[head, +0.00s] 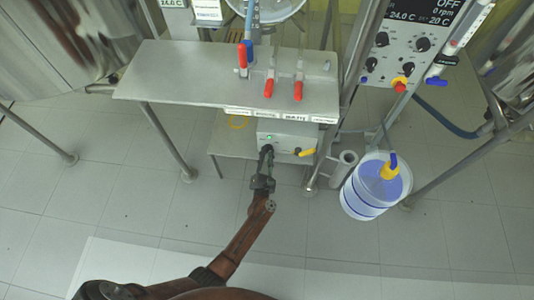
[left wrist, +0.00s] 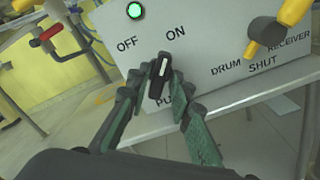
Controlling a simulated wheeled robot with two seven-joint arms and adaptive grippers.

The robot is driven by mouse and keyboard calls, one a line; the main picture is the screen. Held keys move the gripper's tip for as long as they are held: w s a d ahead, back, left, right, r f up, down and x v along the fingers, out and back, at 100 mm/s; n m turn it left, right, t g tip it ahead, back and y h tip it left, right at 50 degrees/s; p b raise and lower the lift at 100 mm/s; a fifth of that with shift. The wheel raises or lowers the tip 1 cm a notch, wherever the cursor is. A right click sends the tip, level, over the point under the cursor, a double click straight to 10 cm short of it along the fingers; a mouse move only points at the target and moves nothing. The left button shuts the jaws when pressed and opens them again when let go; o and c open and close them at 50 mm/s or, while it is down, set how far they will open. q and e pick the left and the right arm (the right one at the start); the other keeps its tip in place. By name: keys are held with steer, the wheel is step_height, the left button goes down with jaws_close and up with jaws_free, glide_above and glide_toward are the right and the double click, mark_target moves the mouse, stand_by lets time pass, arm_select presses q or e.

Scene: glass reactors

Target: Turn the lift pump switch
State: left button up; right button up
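The lift pump switch (left wrist: 160,76) is a small black knob with a white pointer line, on the front of a grey box (head: 286,133). In the left wrist view the pointer leans up and right, toward the printed word ON. A green lamp (left wrist: 135,10) above the OFF label is lit; it also shows in the head view (head: 269,138). My left gripper (head: 266,151) reaches the box front. In the left wrist view its fingertips (left wrist: 161,80) lie on both sides of the knob and appear closed on it. The label under the knob is partly hidden. My right gripper is not in view.
A yellow valve lever (left wrist: 278,30) sits right of the switch, above DRUM, SHUT and RECEIVER labels. A metal shelf (head: 180,85) with red-handled valves overhangs the box. A blue-white drum (head: 365,190) stands right. The floor in front is clear.

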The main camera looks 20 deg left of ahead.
arm_select(q)
steer(key=shift+o, duration=0.7)
steer(key=v, duration=0.7)
steer(key=shift+s, duration=0.25)
steer(key=shift+r, duration=0.1)
